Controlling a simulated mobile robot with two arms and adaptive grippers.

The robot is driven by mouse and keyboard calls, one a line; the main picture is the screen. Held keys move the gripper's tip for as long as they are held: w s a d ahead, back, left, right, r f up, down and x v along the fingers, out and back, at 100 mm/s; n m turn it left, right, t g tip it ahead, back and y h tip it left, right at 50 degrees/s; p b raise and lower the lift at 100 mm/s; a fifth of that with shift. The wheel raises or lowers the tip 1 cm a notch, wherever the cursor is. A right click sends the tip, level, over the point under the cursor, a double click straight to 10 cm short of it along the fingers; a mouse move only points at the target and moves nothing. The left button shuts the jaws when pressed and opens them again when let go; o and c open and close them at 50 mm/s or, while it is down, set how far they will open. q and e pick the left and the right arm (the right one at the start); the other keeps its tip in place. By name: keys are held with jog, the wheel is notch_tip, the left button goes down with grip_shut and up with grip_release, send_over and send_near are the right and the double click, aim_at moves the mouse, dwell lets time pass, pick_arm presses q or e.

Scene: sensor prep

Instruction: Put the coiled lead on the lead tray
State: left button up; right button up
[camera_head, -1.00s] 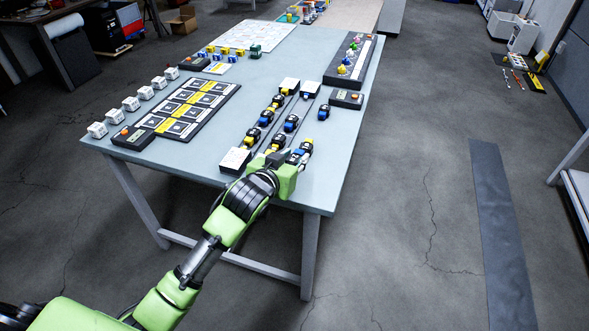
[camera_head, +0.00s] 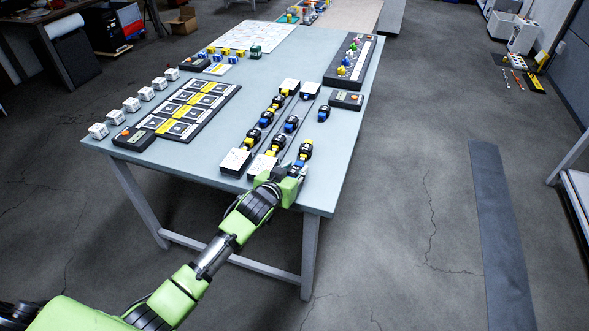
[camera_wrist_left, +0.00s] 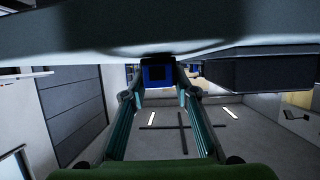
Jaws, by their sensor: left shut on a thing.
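My left gripper (camera_head: 295,172) is at the near right edge of the table, at the front end of the rails. It is shut on a small blue block (camera_wrist_left: 157,73), which shows between the two fingers in the left wrist view. In the head view the block is mostly hidden by the gripper. I cannot make out a coiled lead or tell which item is the lead tray. My right gripper is not in view.
Thin rails with several blue or yellow blocks (camera_head: 290,124) run to white-topped end blocks (camera_head: 235,161). A dark panel (camera_head: 187,110) with yellow strips lies left, beside a row of white cubes (camera_head: 131,103). A dark rack (camera_head: 349,60) stands back right.

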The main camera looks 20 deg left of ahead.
pick_arm(q)
jog(key=shift+f, duration=0.2)
jog(key=o, duration=1.2)
jog(key=shift+o, duration=0.2)
jog(key=shift+f+b, duration=0.25)
jog(key=shift+b, duration=0.45)
jog(key=d+v, duration=0.1)
jog(key=v, duration=1.3)
jog(key=shift+a+r, duration=0.15)
jog(key=shift+r, duration=0.05)
jog(key=shift+w, duration=0.1)
